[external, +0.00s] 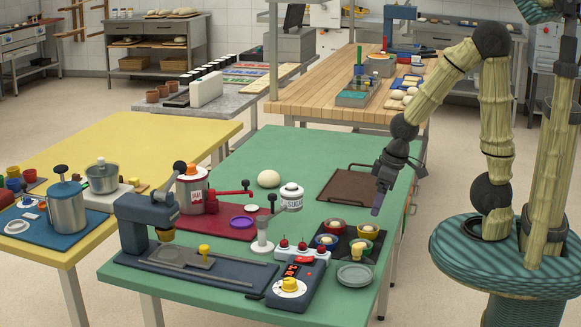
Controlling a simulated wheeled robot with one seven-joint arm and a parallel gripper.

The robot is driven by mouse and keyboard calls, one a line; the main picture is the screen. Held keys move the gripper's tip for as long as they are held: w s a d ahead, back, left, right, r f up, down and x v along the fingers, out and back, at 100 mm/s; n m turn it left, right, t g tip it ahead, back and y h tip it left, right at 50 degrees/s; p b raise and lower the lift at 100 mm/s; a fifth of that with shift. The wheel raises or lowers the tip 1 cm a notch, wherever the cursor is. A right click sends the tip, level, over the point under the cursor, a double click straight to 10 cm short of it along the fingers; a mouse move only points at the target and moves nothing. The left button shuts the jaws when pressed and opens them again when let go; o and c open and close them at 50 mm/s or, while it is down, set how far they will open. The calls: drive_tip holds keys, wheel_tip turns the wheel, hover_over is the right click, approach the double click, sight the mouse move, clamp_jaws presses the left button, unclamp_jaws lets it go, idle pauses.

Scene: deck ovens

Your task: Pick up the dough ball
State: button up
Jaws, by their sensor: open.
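A pale round dough ball (269,179) sits on the green table (290,150), left of the brown tray and behind the red mat. My gripper (378,205) is above the right edge of the green table, beside the brown tray and apart from the dough ball, to its right. It points downward, is open and shows nothing between its fingers. Other pale dough-like pieces (398,95) lie on the wooden table at the back.
A brown tray (346,187) lies between the dough ball and my gripper. The green table behind the dough ball is clear.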

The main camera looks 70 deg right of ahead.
drive_tip(key=w+d+r+n+t+p, duration=0.1)
drive_tip(key=w+d+r+t+p, duration=0.15)
drive_tip(key=w+d, duration=0.55)
drive_tip(key=w+d+r+n+t+p, duration=0.15)
drive_tip(key=w+d+t+p, duration=0.35)
drive_tip(key=w, duration=0.6)
drive_tip(key=w+d+n+y+p, duration=0.2)
drive_tip(key=w+d+y+p, duration=0.1)
drive_tip(key=d, duration=0.7)
drive_tip(key=shift+d+f+t+y+p, duration=0.3)
drive_tip(key=shift+d+t+y+p, duration=0.25)
drive_tip(key=shift+y, duration=0.35)
drive_tip(key=shift+w+a, duration=0.15)
drive_tip(key=p, duration=0.2)
approach(269, 178)
drive_tip(key=w, duration=0.1)
drive_tip(key=w+d+f, duration=0.2)
drive_tip(key=w, duration=0.1)
drive_tip(key=shift+s, duration=0.1)
